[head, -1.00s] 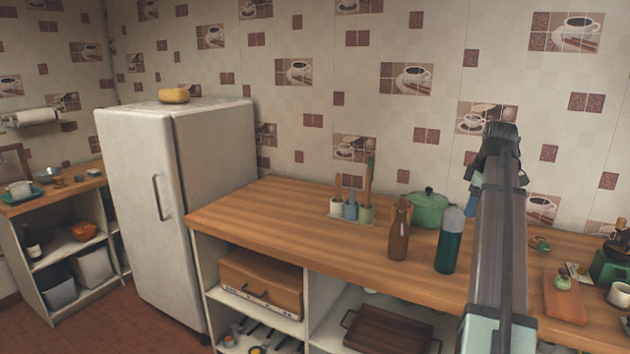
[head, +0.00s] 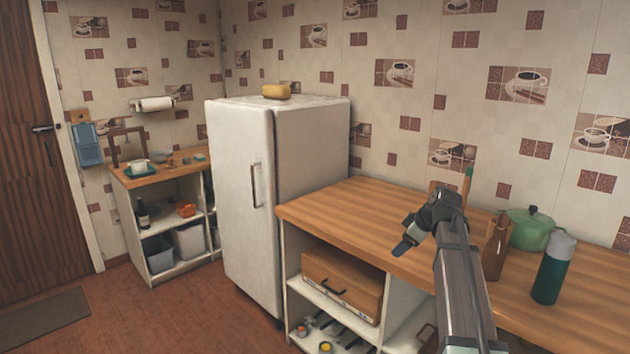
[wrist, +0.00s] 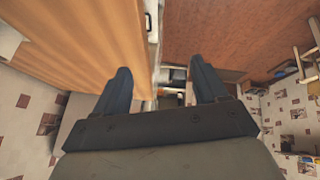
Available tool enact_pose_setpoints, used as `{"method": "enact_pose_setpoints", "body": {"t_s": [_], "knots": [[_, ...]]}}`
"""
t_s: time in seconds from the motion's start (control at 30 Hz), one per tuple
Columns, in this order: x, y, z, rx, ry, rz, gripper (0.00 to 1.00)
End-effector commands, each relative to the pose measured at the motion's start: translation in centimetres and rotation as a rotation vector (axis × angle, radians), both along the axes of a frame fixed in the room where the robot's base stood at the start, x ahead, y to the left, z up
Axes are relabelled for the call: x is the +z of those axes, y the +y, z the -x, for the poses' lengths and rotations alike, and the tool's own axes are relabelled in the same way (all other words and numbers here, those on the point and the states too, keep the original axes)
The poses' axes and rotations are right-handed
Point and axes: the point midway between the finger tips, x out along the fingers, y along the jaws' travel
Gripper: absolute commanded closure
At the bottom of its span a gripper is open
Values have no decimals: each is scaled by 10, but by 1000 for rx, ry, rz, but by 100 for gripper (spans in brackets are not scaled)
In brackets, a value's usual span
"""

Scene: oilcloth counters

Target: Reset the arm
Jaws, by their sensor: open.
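My gripper (head: 405,238) is at the end of my raised arm, in front of the wooden counter's left part in the head view. Its fingers point down and to the left. In the wrist view my gripper (wrist: 160,88) shows two dark blue fingers spread wide apart, with nothing between them. The wooden counter (head: 345,205) lies behind and beneath it in the head view, and its wooden surface (wrist: 85,45) fills the upper left of the wrist view.
The white fridge (head: 240,180) stands left of the counter, with a yellow item (head: 276,91) on top.

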Motion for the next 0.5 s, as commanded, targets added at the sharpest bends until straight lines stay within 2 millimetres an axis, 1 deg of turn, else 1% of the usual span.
{"method": "enact_pose_setpoints", "body": {"t_s": [0.03, 0.07, 0.1, 0.27, 0.3, 0.5], "knots": [[-24, 5, 5, -17, 32, -9, 28], [-36, 7, 7, -28, 49, -14, 28], [-53, 9, 10, -45, 72, -20, 28], [-117, 18, 26, -113, 167, -36, 28], [-133, 20, 31, -128, 191, -39, 28], [-209, 32, 59, -212, 307, -49, 28]]}}
